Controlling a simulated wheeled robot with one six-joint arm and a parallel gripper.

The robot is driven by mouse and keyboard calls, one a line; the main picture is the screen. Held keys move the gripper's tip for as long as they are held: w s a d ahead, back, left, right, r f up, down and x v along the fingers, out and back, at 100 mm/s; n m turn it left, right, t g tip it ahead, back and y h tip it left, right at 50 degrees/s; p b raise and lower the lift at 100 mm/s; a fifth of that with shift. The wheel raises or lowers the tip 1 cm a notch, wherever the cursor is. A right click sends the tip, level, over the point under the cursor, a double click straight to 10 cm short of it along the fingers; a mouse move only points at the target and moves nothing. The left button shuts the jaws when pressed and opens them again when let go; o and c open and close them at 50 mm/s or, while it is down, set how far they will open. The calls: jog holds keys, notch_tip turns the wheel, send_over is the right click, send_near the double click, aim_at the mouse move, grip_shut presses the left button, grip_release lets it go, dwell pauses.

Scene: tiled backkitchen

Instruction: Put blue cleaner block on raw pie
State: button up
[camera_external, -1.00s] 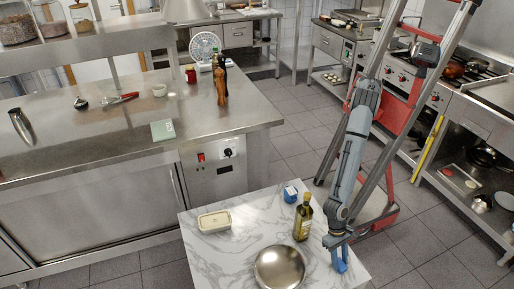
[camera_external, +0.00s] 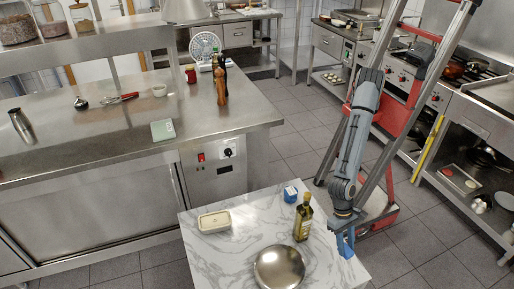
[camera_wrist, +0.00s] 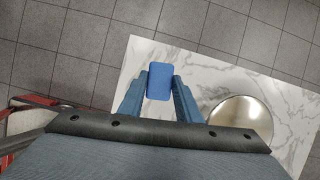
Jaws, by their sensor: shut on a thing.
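The blue cleaner block (camera_wrist: 159,82) sits between the two fingers of my gripper (camera_wrist: 159,95) in the wrist view. My gripper (camera_external: 346,236) is shut on it near the right edge of the marble table in the external view, where the block (camera_external: 346,244) is partly covered by the fingers. A pale rectangular dish with a light filling (camera_external: 214,221), which may be the raw pie, sits at the left of the marble table. It is well to the left of my gripper and apart from it.
The marble table (camera_external: 225,253) also holds an oil bottle (camera_external: 303,218), a small blue box (camera_external: 290,194) and a round metal bowl (camera_external: 279,268). The bottle and bowl stand between my gripper and the dish. The bowl also shows in the wrist view (camera_wrist: 240,118).

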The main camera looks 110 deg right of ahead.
jog(key=r, duration=0.8)
jog(key=shift+w+d+r, duration=0.2)
jog(key=shift+w+r, duration=0.1)
jog(key=w+d+m+t+b, duration=0.1)
jog(key=w+d+m+b, duration=0.25)
jog(key=w+d, duration=0.75)
jog(key=m+t+h+b, duration=0.1)
jog(key=m+t+b, duration=0.2)
jog(key=m+b, duration=0.5)
send_over(224, 213)
jog(key=s+b, duration=0.1)
jog(key=n, duration=0.1)
jog(key=f, duration=1)
jog(key=d+f, duration=0.1)
jog(key=f, duration=0.4)
jog(key=shift+s+f+b, duration=0.1)
jog(key=shift+s+b, duration=0.05)
jog(key=shift+b, duration=0.15)
jog(key=shift+f, duration=0.1)
jog(key=o, duration=1.1)
